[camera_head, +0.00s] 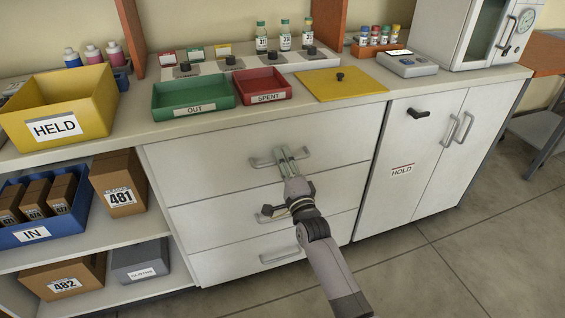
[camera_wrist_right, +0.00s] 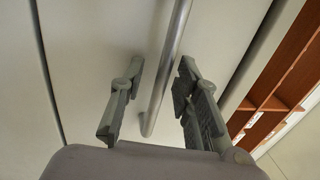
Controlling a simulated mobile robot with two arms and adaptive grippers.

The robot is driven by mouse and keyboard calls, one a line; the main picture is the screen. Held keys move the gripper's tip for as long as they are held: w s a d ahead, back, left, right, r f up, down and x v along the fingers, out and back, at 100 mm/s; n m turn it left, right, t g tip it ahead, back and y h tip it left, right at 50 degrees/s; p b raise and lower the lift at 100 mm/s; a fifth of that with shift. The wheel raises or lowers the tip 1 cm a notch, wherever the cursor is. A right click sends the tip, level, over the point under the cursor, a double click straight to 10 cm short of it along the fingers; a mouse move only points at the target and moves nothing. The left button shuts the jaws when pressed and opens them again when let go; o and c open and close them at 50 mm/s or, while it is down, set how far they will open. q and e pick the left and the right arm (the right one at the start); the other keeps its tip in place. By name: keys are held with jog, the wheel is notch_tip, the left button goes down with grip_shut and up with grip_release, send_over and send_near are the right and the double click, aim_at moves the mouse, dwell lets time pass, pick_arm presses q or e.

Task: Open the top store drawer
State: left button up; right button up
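The top store drawer (camera_head: 215,155) is the uppermost of three pale drawers below the counter. Its front looks flush with the cabinet, so it appears closed. Its metal bar handle (camera_head: 262,162) is partly hidden by my right gripper (camera_head: 287,155), which is at the handle's middle. In the right wrist view, the handle bar (camera_wrist_right: 176,38) runs between the two fingers of my right gripper (camera_wrist_right: 161,68). The fingers are apart, with gaps visible beside the bar, so the gripper is open around it. My left gripper is not in view.
Two lower drawers (camera_head: 225,264) have similar handles. A green OUT tray (camera_head: 194,96), a red SPENT tray (camera_head: 263,86) and a yellow mat (camera_head: 340,84) lie on the counter above. A HOLD cabinet (camera_head: 405,150) stands right. The floor (camera_head: 430,270) in front is clear.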

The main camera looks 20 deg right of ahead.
jog(key=shift+c, duration=0.5)
grip_shut()
dwell(0.4)
